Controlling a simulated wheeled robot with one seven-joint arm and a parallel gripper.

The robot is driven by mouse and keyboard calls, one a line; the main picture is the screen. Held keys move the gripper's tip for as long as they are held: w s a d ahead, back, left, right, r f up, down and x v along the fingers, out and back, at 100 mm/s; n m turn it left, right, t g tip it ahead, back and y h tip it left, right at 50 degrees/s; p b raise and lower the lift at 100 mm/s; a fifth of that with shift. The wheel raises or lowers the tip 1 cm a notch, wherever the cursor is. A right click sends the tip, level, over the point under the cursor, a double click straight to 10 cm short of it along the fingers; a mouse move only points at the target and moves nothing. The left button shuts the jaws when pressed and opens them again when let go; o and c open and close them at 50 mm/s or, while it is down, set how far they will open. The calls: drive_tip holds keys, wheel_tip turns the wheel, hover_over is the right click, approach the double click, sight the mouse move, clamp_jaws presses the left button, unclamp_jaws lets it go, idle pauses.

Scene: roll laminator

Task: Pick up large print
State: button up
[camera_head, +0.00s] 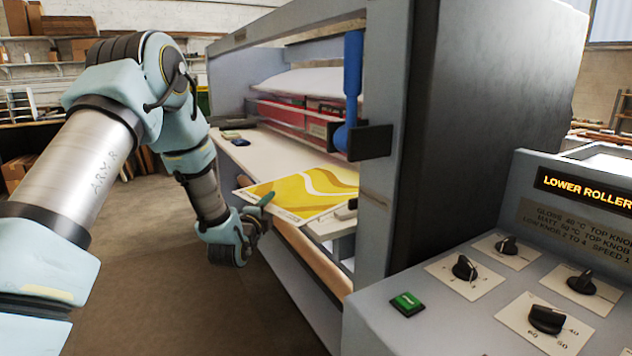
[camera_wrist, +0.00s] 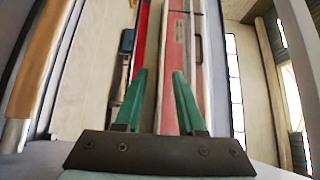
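The large print (camera_head: 312,190), a sheet with yellow and white wavy bands and a pale border, lies on the laminator's feed table (camera_head: 262,157). Its near left edge reaches the table's front edge. My gripper (camera_head: 265,201) is low beside that edge, one green finger overlapping the print's left part in the head view. I cannot tell whether it touches the sheet.
The laminator's side housing (camera_head: 455,100) and a blue lever (camera_head: 350,90) stand right of the print. A control panel (camera_head: 530,285) with knobs is at the front right. Small dark items (camera_head: 232,136) lie on the table's far left. Open floor lies left of the machine.

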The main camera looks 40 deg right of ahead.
drive_tip(key=shift+w+d+f, duration=0.1)
drive_tip(key=shift+w+d, duration=0.35)
drive_tip(key=shift+d, duration=0.1)
drive_tip(key=shift+c, duration=0.4)
clamp_jaws()
idle(0.6)
